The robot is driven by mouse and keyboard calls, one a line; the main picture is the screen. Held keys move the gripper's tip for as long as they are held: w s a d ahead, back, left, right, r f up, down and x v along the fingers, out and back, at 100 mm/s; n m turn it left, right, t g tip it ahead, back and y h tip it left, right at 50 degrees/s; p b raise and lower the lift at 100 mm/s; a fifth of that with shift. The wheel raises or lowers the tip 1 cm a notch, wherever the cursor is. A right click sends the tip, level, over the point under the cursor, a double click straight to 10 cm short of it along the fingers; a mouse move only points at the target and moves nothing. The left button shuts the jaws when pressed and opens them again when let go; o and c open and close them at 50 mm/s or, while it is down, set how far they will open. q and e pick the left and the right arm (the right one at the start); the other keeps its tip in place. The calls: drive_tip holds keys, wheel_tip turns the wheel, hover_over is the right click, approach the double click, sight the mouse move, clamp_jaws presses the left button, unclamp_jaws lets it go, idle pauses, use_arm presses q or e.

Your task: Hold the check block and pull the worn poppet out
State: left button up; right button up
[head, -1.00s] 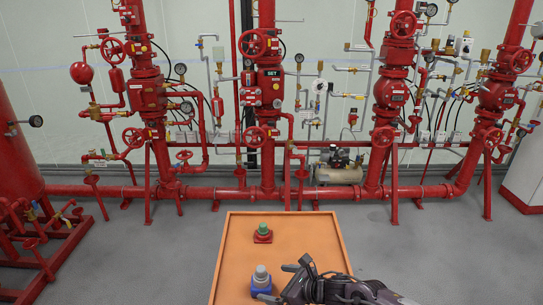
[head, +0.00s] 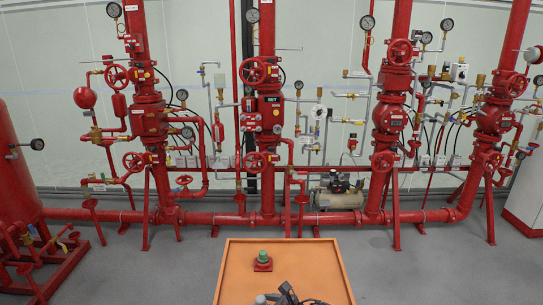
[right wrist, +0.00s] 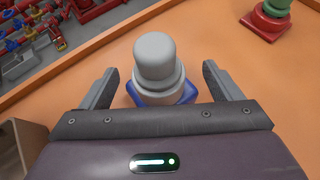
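A grey, round-topped poppet (right wrist: 158,62) stands upright in a blue block (right wrist: 183,97) in the right wrist view. In the head view only the poppet's top (head: 261,299) shows at the bottom edge. A red block (head: 263,267) with a green poppet (head: 263,256) stands farther back; it also shows at the top right of the right wrist view (right wrist: 264,22). Which poppet is worn cannot be told by sight. My right gripper (right wrist: 160,69) is open, with one finger on each side of the grey poppet and gaps on both sides. My left gripper is not in view.
Both blocks stand on an orange tabletop (head: 232,280) with a raised rim. The surface around the red block is clear. Red sprinkler valves and pipes (head: 268,110) stand along the wall behind, across the grey floor.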

drive_tip(key=c, duration=0.7)
drive_tip(key=o, duration=1)
drive_tip(key=shift+d, duration=0.1)
